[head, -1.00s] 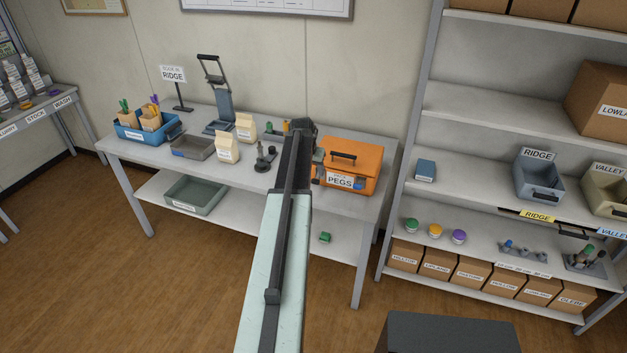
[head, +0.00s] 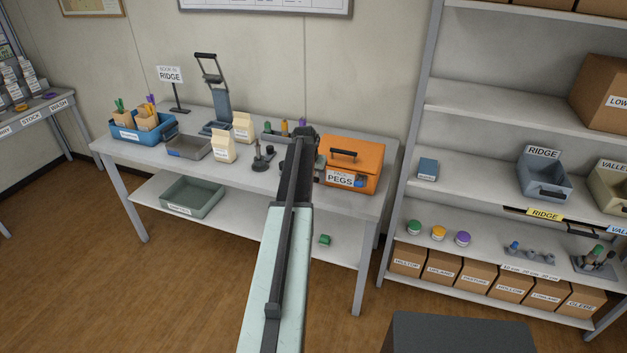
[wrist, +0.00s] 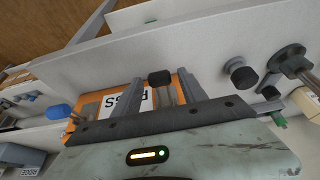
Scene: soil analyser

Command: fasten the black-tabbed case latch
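The orange case (head: 362,158), labelled PEGS, sits at the right end of the table with its lid down. Its blue latch tab (head: 358,183) shows at the front right; it also shows in the wrist view (wrist: 58,111). The black latch tab (wrist: 160,78) is on a grey stem in front of the case; my arm mostly hides that side in the head view. My gripper (wrist: 156,88) is at the case front, its fingers apart on either side of the black tab. I cannot tell whether either finger touches it, or whether the latch is engaged.
A dark stand (head: 262,158), cartons (head: 223,147), a grey tray (head: 188,147) and a blue bin (head: 168,130) share the table left of my arm. A small green object (head: 324,239) lies on the lower shelf. A shelving rack (head: 401,190) stands close to the right.

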